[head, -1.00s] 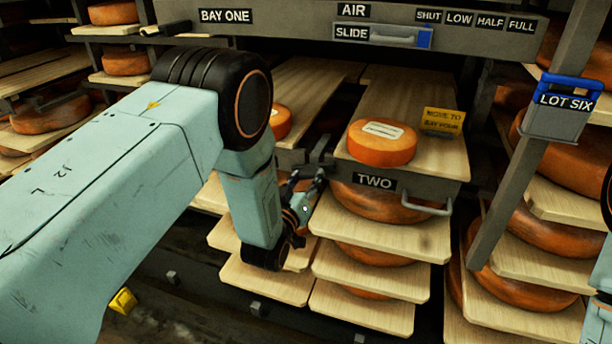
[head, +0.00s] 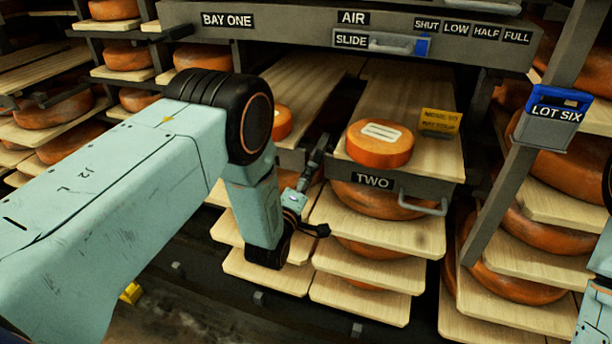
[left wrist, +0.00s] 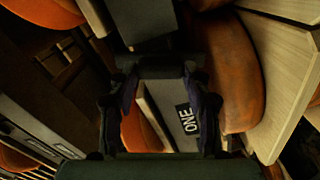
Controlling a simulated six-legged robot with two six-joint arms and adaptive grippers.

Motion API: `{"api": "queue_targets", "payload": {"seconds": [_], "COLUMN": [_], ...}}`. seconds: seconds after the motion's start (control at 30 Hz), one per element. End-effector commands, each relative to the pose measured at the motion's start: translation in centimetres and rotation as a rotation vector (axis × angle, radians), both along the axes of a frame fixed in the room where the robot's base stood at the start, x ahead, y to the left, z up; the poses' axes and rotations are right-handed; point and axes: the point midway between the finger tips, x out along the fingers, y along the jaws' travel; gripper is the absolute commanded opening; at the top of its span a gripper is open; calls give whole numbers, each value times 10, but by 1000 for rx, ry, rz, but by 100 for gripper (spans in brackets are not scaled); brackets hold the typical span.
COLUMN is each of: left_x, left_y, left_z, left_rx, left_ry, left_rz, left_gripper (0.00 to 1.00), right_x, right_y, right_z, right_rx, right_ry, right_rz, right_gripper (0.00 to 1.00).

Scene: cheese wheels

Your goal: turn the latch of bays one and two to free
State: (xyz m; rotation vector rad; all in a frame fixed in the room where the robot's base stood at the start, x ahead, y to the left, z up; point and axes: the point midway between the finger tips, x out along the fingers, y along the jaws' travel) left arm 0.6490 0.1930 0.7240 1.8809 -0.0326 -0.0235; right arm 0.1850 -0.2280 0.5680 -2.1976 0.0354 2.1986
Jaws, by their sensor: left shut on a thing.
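My left gripper (head: 304,184) is at the dark latch (head: 318,153) between the two drawer fronts, left of the TWO label (head: 373,179). It is shut on the latch's handle. In the left wrist view the two fingers (left wrist: 164,108) stand either side, with a dark bar across between them. The ONE label (left wrist: 187,118) shows behind, turned sideways. My own arm hides the front of bay one in the head view. I cannot tell which bay the held latch belongs to. My right gripper is not in view.
A cheese wheel (head: 380,144) lies on bay two's board beside a yellow note (head: 440,122). Bay two's handle (head: 425,207) sticks out at the right. The BAY ONE panel (head: 278,21) runs above. A slanted post carries the LOT SIX box (head: 553,115). Boards with cheese wheels fill the racks below.

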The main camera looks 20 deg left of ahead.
Motion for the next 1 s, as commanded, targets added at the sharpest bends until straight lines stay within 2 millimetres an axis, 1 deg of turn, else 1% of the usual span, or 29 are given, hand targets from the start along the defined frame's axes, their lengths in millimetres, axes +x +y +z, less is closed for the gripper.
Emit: {"api": "queue_targets", "payload": {"seconds": [0.2,0.43,0.7,1.0], "left_x": [-1,-1,-1,-1], "left_y": [0,0,0,0], "left_z": [0,-1,-1,-2], "left_rx": [-157,-267,-321,-329], "left_ry": [7,12,14,14], "left_rz": [1,1,1,1], "left_gripper": [17,17,17,17], "right_x": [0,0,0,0], "right_y": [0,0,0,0], "right_z": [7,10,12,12], "right_rx": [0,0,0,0], "right_ry": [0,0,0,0], "right_rz": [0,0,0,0], "right_gripper": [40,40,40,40]}}
